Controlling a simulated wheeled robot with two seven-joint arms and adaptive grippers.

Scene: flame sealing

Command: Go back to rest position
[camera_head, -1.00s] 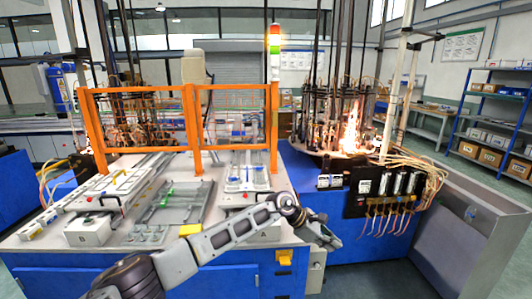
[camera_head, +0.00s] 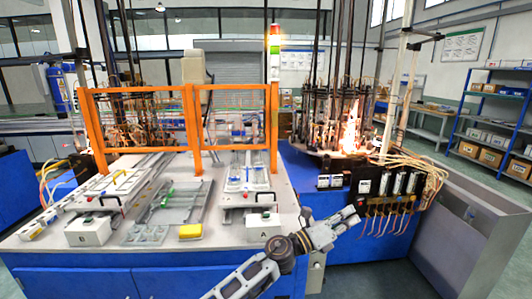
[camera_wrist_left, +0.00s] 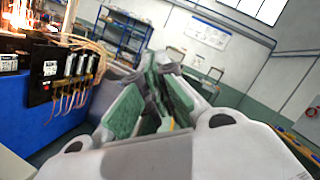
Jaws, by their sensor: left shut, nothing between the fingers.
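My left gripper (camera_head: 347,218) is in the head view, in front of the right part of the blue machine base. Its arm comes up from the bottom edge and bends to the right. The gripper is shut with nothing in it and points right, towards the flame machine's valve panel. In the left wrist view its green-padded fingers (camera_wrist_left: 160,95) come together ahead of the camera. My right gripper shows in neither view.
The white-topped workbench (camera_head: 215,235) carries trays, a yellow block (camera_head: 190,231) and an orange guard frame (camera_head: 190,90). Flames (camera_head: 350,130) burn at the back right. A grey metal bin (camera_head: 470,230) stands at the right. Blue shelves (camera_head: 495,115) stand farther back.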

